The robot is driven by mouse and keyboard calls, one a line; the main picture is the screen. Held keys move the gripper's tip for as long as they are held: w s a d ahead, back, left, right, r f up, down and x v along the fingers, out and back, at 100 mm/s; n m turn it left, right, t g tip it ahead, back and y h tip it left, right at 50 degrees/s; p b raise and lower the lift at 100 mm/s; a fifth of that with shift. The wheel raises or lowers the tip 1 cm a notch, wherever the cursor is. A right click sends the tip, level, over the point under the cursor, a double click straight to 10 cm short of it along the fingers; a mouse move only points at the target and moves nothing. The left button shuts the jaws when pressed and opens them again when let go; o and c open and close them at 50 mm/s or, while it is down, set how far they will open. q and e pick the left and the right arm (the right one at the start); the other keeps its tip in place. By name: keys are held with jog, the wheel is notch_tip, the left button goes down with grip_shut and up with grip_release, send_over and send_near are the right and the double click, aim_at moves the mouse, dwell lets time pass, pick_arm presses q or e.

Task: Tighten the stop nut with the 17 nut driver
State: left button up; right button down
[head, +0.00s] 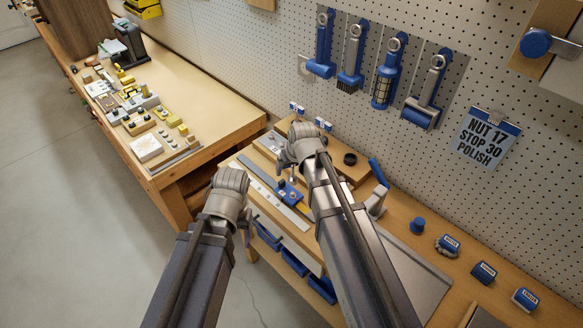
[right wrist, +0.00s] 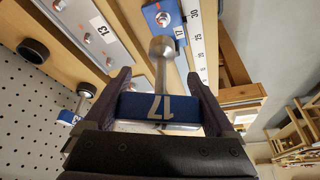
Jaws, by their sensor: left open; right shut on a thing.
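My right gripper (right wrist: 160,100) is shut on the 17 nut driver (right wrist: 158,106), across its blue handle marked 17. The driver's shank and round socket end (right wrist: 161,48) point away from the gripper. The blue stop block (right wrist: 165,14) with its stop nut (right wrist: 163,18) lies just past the socket in the right wrist view, beside a ruler (right wrist: 197,40) marked 30 and 25. The socket appears apart from the nut. In the head view the stop block (head: 291,194) sits by my right gripper (head: 300,148). My left gripper (head: 240,208) is open and appears empty left of the bench.
Another blue driver (right wrist: 72,117) stands near a plate marked 13 (right wrist: 98,22). A black ring (head: 350,159) lies on the board. A wall card (head: 485,138) reads NUT 17, STOP 30, POLISH. Blue bins (head: 294,262) hang under the bench front. Brushes and rollers hang on the pegboard.

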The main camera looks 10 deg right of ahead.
aim_at(292, 182)
jog(key=shift+f+b, duration=1.95)
jog(key=shift+f, duration=0.35)
jog(key=shift+f+b, duration=1.25)
jog(key=shift+b, duration=0.05)
dwell(0.3)
